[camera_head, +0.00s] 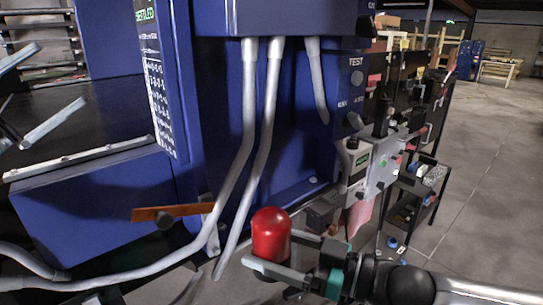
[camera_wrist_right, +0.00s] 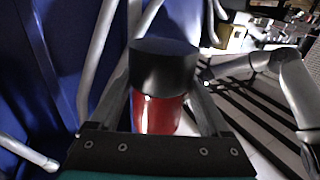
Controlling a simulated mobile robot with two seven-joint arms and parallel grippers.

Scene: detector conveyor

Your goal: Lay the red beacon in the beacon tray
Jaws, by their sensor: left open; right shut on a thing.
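The red beacon (camera_head: 270,233) is a domed red cylinder, upright in the head view, in front of the blue cabinet. My right gripper (camera_head: 275,262) comes in from the right and is shut on its lower part. In the right wrist view the beacon's black base (camera_wrist_right: 163,68) and red body (camera_wrist_right: 157,114) sit between my right gripper's fingers (camera_wrist_right: 160,100). My left gripper (camera_head: 60,73) is at the head view's left edge, its two grey fingers apart, with nothing seen between them. I cannot pick out the beacon tray in either view.
The blue cabinet (camera_head: 290,155) with grey conduits (camera_head: 262,140) stands close behind the beacon. An orange-brown strip (camera_head: 172,212) juts out left of it. A dark belt (camera_head: 85,125) lies at left. Shelves with parts (camera_head: 410,205) stand at right, beside open floor (camera_head: 490,190).

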